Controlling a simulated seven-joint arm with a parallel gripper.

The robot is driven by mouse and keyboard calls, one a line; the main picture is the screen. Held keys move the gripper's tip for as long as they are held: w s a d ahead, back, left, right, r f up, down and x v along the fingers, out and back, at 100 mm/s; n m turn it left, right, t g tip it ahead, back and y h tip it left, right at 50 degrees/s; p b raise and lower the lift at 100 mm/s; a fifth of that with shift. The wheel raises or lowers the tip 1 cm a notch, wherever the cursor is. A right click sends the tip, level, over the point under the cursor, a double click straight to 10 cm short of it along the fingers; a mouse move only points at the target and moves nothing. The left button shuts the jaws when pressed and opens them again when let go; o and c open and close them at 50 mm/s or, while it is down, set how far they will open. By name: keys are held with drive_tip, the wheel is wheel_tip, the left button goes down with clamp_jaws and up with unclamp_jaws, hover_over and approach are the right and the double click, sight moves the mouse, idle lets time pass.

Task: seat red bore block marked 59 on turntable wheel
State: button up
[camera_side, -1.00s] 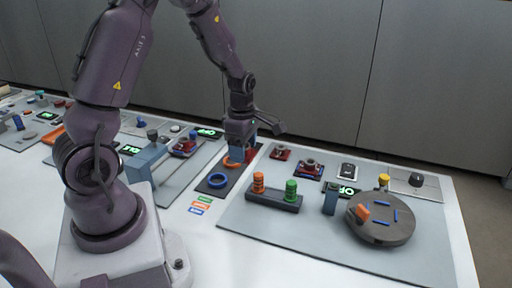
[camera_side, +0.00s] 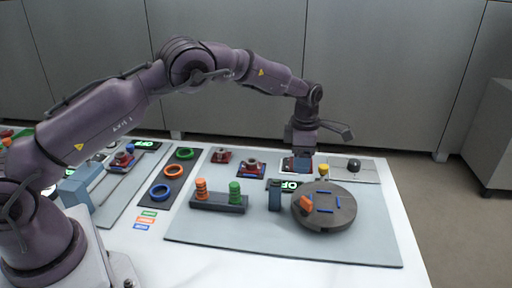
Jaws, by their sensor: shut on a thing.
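My gripper (camera_side: 303,158) is at the back right, over the white-framed panel beyond the turntable. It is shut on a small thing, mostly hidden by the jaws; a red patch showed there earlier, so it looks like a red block. The turntable wheel (camera_side: 342,212) is a grey disc with blue bars, an orange piece (camera_side: 306,203) on its left side and a yellow-topped post (camera_side: 324,171) at its back edge. The gripper is behind and left of the wheel, apart from it. Red blocks also stand on the board (camera_side: 221,156) and on a dark pad (camera_side: 251,170). No number is readable.
A rack with orange (camera_side: 201,189) and green (camera_side: 235,193) ring stacks stands left of the wheel. A blue-grey post (camera_side: 275,197) is between them. A dark strip holds blue (camera_side: 160,192), orange and green rings. The front board is clear.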

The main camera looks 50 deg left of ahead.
approach(324, 202)
drive_tip(key=shift+a, duration=0.5)
drive_tip(key=shift+d+f, duration=0.15)
drive_tip(key=shift+d, duration=0.35)
drive_tip(key=shift+w+f, duration=0.1)
drive_tip(key=shift+f, duration=2.5)
drive_tip(key=shift+f, duration=0.65)
drive_tip(key=o, duration=1.3)
drive_tip(key=shift+r, duration=3.5)
